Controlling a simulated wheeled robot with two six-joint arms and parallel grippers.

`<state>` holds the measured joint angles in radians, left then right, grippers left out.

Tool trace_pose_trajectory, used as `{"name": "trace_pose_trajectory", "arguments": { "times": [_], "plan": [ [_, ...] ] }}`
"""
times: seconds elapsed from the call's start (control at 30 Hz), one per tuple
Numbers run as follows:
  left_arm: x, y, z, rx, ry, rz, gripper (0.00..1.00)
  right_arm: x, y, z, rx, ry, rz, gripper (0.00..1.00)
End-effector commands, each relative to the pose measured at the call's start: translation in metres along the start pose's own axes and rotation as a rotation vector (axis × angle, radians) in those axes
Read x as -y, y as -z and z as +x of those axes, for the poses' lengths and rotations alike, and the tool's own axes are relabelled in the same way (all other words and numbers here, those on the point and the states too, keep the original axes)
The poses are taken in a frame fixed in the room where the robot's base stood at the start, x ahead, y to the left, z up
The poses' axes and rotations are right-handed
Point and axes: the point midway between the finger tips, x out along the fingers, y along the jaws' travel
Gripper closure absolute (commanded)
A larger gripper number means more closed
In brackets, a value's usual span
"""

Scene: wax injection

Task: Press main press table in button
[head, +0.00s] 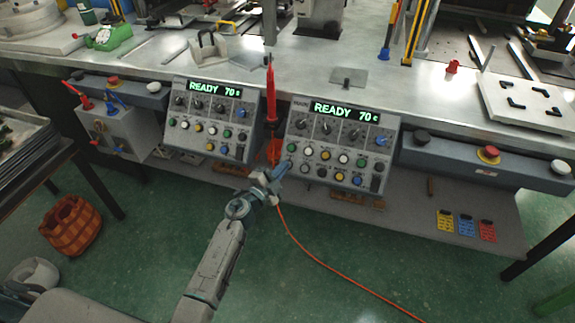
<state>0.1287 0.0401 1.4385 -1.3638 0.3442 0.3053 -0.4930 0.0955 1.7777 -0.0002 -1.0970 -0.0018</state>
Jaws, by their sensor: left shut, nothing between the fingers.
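The right control panel (338,137) has a lit display reading READY 70, with a label that looks like MAIN beside it. Below the display are dark knobs and rows of small round coloured buttons (325,155); their lettering is too small to read. My left gripper (286,166) is shut and empty, with its tip at the lower left corner of this panel, close to the leftmost buttons. I cannot tell whether it touches one. The gripper hides part of that corner. A similar left panel (212,119) also reads READY 70. My right gripper is not in view.
A red pointed tool (270,92) stands between the panels, with an orange cable (330,272) running across the floor. The metal table (240,66) lies above. A woven basket (73,224) stands on the floor.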

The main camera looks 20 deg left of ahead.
Motion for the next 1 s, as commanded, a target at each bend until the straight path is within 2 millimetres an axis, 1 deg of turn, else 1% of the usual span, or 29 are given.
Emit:
{"name": "trace_pose_trajectory", "arguments": {
  "times": [0.47, 0.77, 1.0],
  "plan": [
    [0.0, -0.0001, 0.0001, 0.0, 0.0, 0.0, 1.0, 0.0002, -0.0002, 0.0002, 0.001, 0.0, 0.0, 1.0],
    [-0.0045, -0.0043, 0.0057, 0.0, 0.0, 0.0, 1.0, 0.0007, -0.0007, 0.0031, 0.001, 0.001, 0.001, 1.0],
    [-0.0041, -0.0041, 0.0059, 0.0, 0.0, 0.0, 1.0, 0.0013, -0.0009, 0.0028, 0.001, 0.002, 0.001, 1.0]
  ]
}}
